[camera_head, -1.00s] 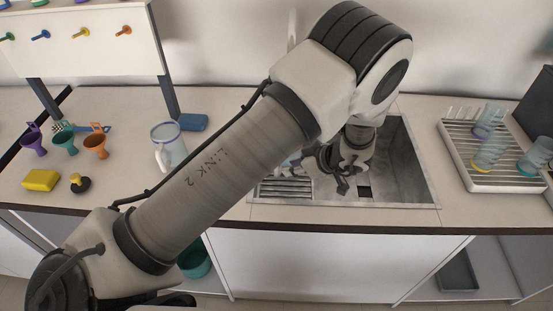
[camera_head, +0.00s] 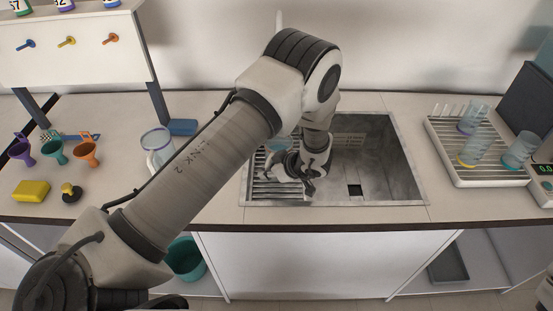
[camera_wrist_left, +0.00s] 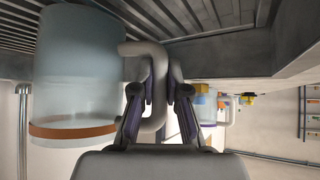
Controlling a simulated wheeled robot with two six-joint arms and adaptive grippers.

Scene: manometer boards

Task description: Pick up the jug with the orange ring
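The jug with the orange ring (camera_wrist_left: 76,85) fills the left of the left wrist view, which looks upside down. It is clear blue-grey, and the orange band is near its rim. In the head view the jug (camera_head: 279,145) stands upright on the ribbed drainer left of the sink basin, partly hidden by my arm. My left gripper (camera_wrist_left: 161,88) has its fingers on both sides of the jug's handle (camera_wrist_left: 156,75). A small gap seems to show beside the right finger, so it looks open around the handle. It also shows in the head view (camera_head: 301,181).
The sink basin (camera_head: 385,170) lies right of the gripper. A purple-rimmed jug (camera_head: 157,140) stands on the left counter, near funnels (camera_head: 54,150) and a yellow sponge (camera_head: 31,191). A white rack (camera_head: 490,178) with several glasses is at right.

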